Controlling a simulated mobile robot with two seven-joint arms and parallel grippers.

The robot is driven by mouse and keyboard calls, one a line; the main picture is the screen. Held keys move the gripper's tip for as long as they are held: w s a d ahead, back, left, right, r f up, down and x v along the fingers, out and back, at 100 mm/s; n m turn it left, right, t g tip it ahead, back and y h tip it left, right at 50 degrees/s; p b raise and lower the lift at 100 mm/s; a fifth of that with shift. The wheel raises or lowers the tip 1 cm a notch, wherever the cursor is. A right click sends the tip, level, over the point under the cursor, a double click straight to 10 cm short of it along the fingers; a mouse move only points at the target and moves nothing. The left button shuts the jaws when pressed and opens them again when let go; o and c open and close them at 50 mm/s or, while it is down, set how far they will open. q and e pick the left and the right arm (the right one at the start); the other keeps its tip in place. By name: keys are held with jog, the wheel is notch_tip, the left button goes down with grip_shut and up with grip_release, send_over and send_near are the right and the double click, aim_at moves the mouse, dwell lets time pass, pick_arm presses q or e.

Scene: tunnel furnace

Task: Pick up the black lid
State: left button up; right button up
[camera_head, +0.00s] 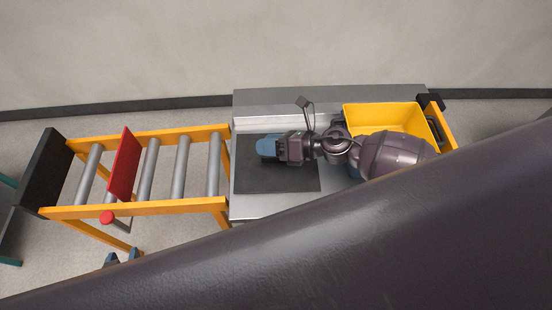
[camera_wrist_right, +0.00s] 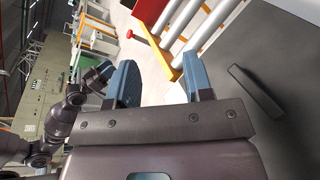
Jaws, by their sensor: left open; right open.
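The black lid (camera_head: 290,182) appears as a flat, dark square plate on the grey metal table. In the right wrist view, the lid (camera_wrist_right: 285,50) carries a raised dark bar (camera_wrist_right: 257,92), which looks like its handle. My right gripper (camera_head: 267,147) is over the lid's upper left part in the head view and hides some of it. In the right wrist view my right gripper (camera_wrist_right: 160,72) is open and empty, with the bar to the right of its fingers. My left gripper (camera_head: 122,258) is open and empty below the roller conveyor, away from the lid.
A roller conveyor (camera_head: 150,208) with an orange frame and a red plate (camera_head: 124,165) adjoins the left of the table (camera_head: 250,206). A yellow bin (camera_head: 385,112) stands at the table's right end. A large dark arm link of mine covers the lower right of the head view.

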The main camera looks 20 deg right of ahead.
aim_at(276, 159)
jog(key=w+d+f+n+g+h, duration=0.2)
jog(key=d+f+n+g+h, duration=0.25)
jog(key=d+n, duration=0.55)
jog(key=shift+n+g, duration=0.25)
jog(key=shift+n, duration=0.05)
jog(key=shift+s+a+r+p+x, duration=0.1)
jog(key=shift+a+r+x, duration=0.1)
jog(key=shift+x, duration=1.65)
jog(key=shift+s+a+r+p+x, duration=0.1)
jog(key=shift+s+a+p+x, duration=0.1)
jog(key=shift+x, duration=1.6)
jog(key=shift+s+a+r+p+x, duration=0.1)
jog(key=shift+a+x, duration=0.1)
jog(key=shift+x, duration=1.65)
grip_shut()
